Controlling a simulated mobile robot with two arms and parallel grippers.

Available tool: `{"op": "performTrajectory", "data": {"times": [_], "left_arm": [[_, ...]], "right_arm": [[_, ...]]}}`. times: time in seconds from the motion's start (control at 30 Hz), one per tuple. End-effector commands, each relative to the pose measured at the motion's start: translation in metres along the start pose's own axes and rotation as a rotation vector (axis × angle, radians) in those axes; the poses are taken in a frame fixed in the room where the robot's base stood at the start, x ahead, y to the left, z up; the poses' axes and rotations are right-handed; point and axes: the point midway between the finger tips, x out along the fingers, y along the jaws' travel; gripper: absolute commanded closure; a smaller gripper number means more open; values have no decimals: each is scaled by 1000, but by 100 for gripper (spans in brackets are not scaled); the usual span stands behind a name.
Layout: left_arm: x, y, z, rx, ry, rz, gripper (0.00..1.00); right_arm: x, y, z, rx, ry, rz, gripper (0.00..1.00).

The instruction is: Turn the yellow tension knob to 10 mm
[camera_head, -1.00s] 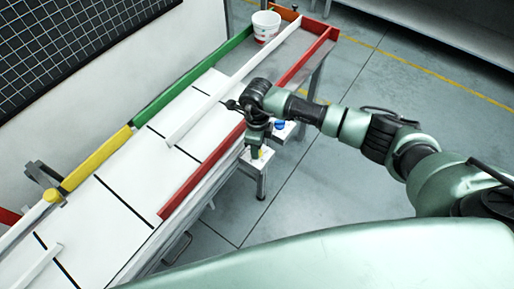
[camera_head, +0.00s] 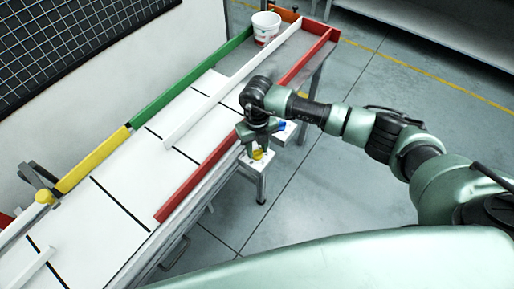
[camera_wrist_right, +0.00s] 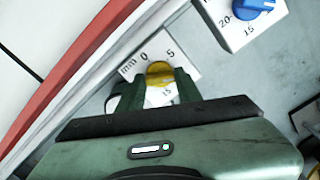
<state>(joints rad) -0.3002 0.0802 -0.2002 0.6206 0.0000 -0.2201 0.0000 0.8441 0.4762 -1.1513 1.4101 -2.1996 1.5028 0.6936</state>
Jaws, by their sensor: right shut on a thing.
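The yellow tension knob (camera_wrist_right: 159,73) sits on a white dial plate (camera_wrist_right: 182,60) with black marks; "mm", 0, 5 and 15 can be read. It also shows in the head view (camera_head: 258,155), on a small block beside the table's near edge. My right gripper (camera_wrist_right: 160,84) is shut on the knob, one finger on each side, reaching down from above; it also shows in the head view (camera_head: 257,148). The fingers and palm hide part of the scale, and I cannot tell exactly which mark the knob points to. My left gripper is not in view.
A blue knob (camera_wrist_right: 254,8) on its own dial plate sits close by, to the right. A red rail (camera_head: 205,178) runs along the table edge beside my gripper. A white cup (camera_head: 266,27) stands at the table's far end. Open floor lies to the right.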

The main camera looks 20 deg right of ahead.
Motion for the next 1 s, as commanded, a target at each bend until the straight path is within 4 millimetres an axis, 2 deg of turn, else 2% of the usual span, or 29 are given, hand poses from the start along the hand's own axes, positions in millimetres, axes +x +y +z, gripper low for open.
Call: {"op": "performTrajectory", "data": {"times": [0.37, 0.93, 0.97, 1.0], "left_arm": [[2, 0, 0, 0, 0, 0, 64], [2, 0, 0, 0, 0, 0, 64], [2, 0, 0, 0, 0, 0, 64], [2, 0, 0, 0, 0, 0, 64]], "right_arm": [[-2, -1, 2, 170, -4, -1, 100], [-2, -1, 2, 197, -5, 0, 100], [-2, -1, 2, 197, -5, 0, 57], [-2, -1, 2, 197, -5, 0, 46]]}}
